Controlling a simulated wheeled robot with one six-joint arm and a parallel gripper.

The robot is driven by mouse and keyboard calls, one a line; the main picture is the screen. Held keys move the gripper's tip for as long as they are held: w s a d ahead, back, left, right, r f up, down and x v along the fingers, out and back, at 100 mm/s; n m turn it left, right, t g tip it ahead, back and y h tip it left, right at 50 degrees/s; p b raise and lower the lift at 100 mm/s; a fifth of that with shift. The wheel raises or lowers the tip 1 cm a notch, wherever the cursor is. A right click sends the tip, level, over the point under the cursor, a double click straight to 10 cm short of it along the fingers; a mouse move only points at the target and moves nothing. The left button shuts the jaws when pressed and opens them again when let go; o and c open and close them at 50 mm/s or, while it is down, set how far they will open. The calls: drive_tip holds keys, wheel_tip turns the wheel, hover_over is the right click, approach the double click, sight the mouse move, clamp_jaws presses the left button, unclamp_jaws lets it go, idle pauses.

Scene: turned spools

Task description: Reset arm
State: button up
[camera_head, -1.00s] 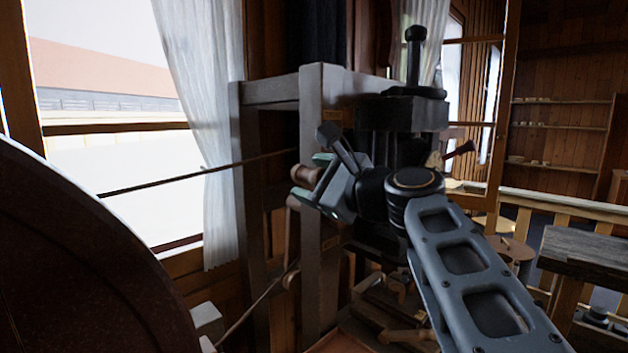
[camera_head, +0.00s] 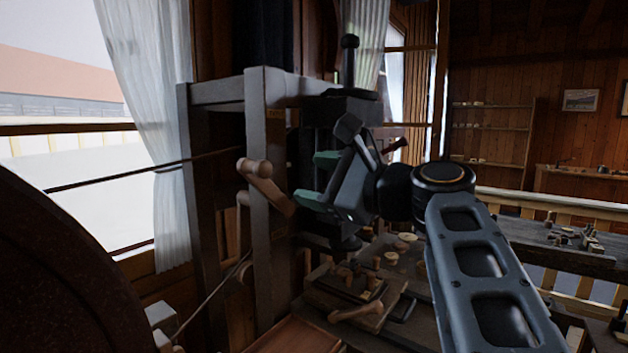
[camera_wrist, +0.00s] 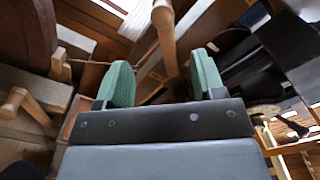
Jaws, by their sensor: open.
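My gripper (camera_head: 312,181) has two green pads and is open. In the head view it is raised in front of the dark machine, just right of a grey wooden post (camera_head: 262,190). In the wrist view the pads of my gripper (camera_wrist: 164,80) stand apart. A wooden handle (camera_wrist: 165,40) shows beyond the gap between them; I see nothing held. My grey arm comes in from the lower right of the head view and covers part of the bench.
A wooden crank handle (camera_head: 264,182) juts from the post close to the pads. A large dark wheel (camera_head: 60,270) fills the lower left. A wooden jig (camera_head: 345,290) sits on the bench below. A table with small parts (camera_head: 570,240) stands at right.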

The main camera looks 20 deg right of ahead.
idle(0.5)
drive_tip(key=w+d+f+n+g+h+p, duration=0.1)
drive_tip(key=d+f+n+g+h, duration=0.2)
drive_tip(key=f, duration=0.6)
drive_tip(key=d+f+n+g+h, duration=0.1)
drive_tip(key=f+n+g+h, duration=0.2)
drive_tip(key=f, duration=0.6)
drive_tip(key=s+a+f+n+g+h+p, duration=0.1)
drive_tip(key=s+a+f+n+g+p, duration=0.1)
drive_tip(key=f+n, duration=0.5)
drive_tip(key=s+a+f+n+g+h+p, duration=0.2)
drive_tip(key=s+a+f+n+g+p, duration=0.1)
drive_tip(key=s+a+f+n, duration=0.2)
wheel_tip(320, 180, down, 4)
drive_tip(key=s+n, duration=0.2)
drive_tip(key=shift+a+f+n+g, duration=0.15)
drive_tip(key=shift+n+g, duration=0.25)
